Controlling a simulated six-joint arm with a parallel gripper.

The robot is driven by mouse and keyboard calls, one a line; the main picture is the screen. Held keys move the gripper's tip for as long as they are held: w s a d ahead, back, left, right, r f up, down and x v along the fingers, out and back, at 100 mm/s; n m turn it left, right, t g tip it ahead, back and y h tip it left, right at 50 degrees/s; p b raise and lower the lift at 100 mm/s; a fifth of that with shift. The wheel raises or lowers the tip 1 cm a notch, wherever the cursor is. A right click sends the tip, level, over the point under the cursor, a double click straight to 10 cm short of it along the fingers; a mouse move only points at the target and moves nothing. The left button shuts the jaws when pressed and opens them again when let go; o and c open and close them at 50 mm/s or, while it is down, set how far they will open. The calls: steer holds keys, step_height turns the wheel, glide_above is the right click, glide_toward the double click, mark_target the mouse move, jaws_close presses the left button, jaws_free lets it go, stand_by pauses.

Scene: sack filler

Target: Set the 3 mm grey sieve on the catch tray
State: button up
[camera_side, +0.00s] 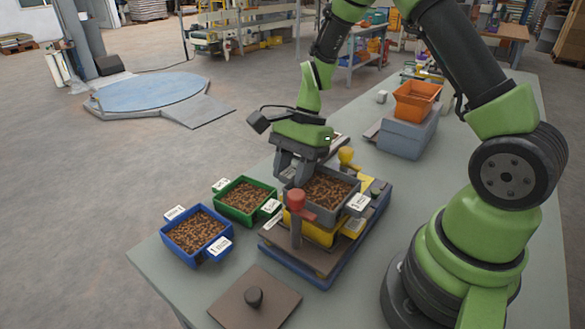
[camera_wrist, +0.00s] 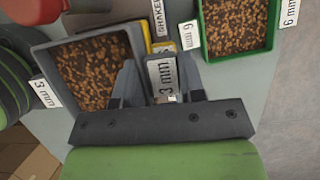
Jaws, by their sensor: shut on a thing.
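The grey sieve (camera_side: 363,190), full of brown granules and labelled 3 mm, is over a yellow tray (camera_side: 312,232) on the shaker; I take this tray as the catch tray. The sieve looks level, but I cannot tell whether it rests on the tray or hovers just above it. My gripper (camera_side: 289,172) is shut on the sieve's far-left tab. In the wrist view, my gripper (camera_wrist: 160,82) has the 3 mm tab between its fingers, and the grey sieve (camera_wrist: 137,43) is at the left. The fingers hide part of the tab.
A red-knobbed clamp (camera_side: 297,203) and a yellow-knobbed clamp (camera_side: 346,156) stand beside the sieve on the shaker. Filled green (camera_side: 245,200) and blue (camera_side: 196,234) sieves are left. A brown lid (camera_side: 275,290) lies in front. An orange hopper (camera_side: 417,101) sits on a grey box behind.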

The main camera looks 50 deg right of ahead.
steer(key=shift+f, duration=0.5)
stand_by(0.9)
steer(key=o, duration=1.6)
steer(key=shift+r, duration=0.1)
steer(key=shift+r, duration=3.95)
